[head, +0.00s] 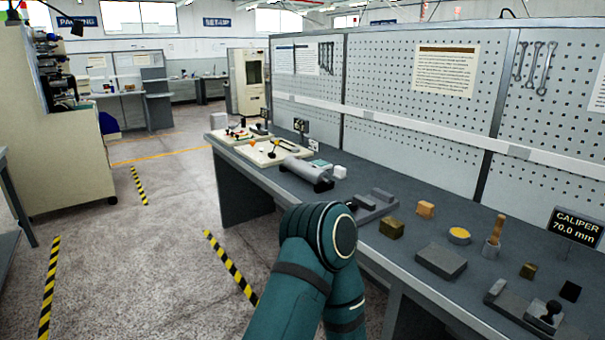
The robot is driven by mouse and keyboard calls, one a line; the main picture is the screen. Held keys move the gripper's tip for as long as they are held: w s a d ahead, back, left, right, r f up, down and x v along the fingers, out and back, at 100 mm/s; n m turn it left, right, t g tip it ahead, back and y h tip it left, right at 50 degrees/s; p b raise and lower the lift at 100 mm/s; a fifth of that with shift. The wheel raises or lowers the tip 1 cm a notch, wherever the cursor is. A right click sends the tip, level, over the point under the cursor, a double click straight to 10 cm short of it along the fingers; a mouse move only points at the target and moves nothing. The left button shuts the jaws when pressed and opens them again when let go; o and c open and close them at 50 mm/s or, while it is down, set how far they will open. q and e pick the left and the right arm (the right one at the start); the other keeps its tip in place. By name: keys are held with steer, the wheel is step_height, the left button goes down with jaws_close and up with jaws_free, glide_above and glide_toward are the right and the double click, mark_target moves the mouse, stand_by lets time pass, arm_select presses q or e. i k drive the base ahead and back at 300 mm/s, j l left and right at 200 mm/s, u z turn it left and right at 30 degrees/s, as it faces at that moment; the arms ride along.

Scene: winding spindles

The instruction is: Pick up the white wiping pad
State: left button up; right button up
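A small white block (340,171) stands on the long grey workbench (262,172), just right of a grey cylinder on a stand (306,172). It may be the white wiping pad, but it is too small to be sure. A flat pale piece (319,164) lies just behind the cylinder. One of my teal arms rises from the bottom middle, bent at a round joint in front of the bench. Neither of my grippers shows in the head view.
On the near bench are a brass-coloured block (391,228), a wooden block (426,209), a grey slab (441,261), a yellow-topped tin (459,236) and a caliper sign (576,228). A pegboard (400,120) backs the bench. The floor at left is open, with striped tape.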

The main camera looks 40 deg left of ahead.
mark_target(339, 172)
steer(key=u, duration=1.15)
